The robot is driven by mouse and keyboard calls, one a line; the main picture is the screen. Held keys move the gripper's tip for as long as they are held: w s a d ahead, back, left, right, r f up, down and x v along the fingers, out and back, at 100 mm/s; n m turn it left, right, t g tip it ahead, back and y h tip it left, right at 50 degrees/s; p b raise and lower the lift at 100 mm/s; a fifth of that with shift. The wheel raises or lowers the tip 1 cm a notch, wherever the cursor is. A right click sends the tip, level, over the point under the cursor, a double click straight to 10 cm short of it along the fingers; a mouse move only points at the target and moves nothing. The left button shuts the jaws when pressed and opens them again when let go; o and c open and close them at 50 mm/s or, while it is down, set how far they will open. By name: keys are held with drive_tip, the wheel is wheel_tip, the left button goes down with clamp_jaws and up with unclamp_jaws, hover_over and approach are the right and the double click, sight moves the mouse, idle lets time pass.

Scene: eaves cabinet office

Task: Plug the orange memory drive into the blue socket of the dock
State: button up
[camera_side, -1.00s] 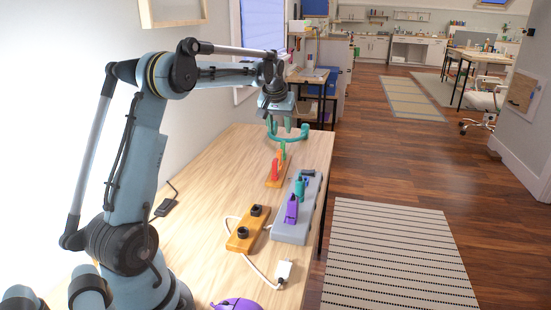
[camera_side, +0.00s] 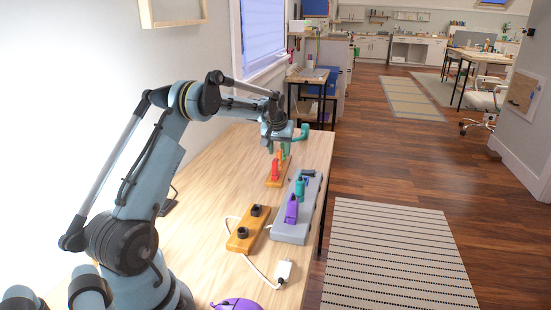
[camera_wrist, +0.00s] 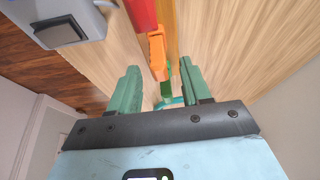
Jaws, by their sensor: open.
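The orange memory drive (camera_wrist: 157,52) stands upright in a narrow orange-brown holder (camera_side: 272,182), between a red drive (camera_side: 275,170) and a green drive (camera_wrist: 167,80). My gripper (camera_wrist: 158,80) is open and empty, its green fingers spread either side of the row, near the orange and green drives. In the side view my gripper (camera_side: 277,143) hangs just over the holder's far end and partly hides these drives. The grey dock (camera_side: 290,235) lies to the right with a purple drive (camera_side: 291,209) and a teal drive (camera_side: 300,189) upright on it. Its blue socket is not clearly visible.
An orange-brown block (camera_side: 241,243) with two black knobs lies left of the dock. A white cable runs beside it to a white plug (camera_side: 284,271). A purple object (camera_side: 237,304) is at the near edge. A teal curved object (camera_side: 303,131) stands behind my gripper. The table's left-middle is clear.

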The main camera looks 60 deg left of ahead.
drive_tip(key=shift+x, duration=0.9)
clamp_jaws()
drive_tip(key=shift+r, duration=0.5)
drive_tip(key=r, duration=0.2)
drive_tip(key=d+r, duration=0.1)
drive_tip(key=r, duration=0.1)
drive_tip(key=shift+d, duration=0.1)
drive_tip(key=d+r, duration=0.5)
drive_tip(key=d, duration=0.8)
drive_tip(key=shift+w+d+m, duration=0.15)
drive_tip(key=shift+m, duration=0.25)
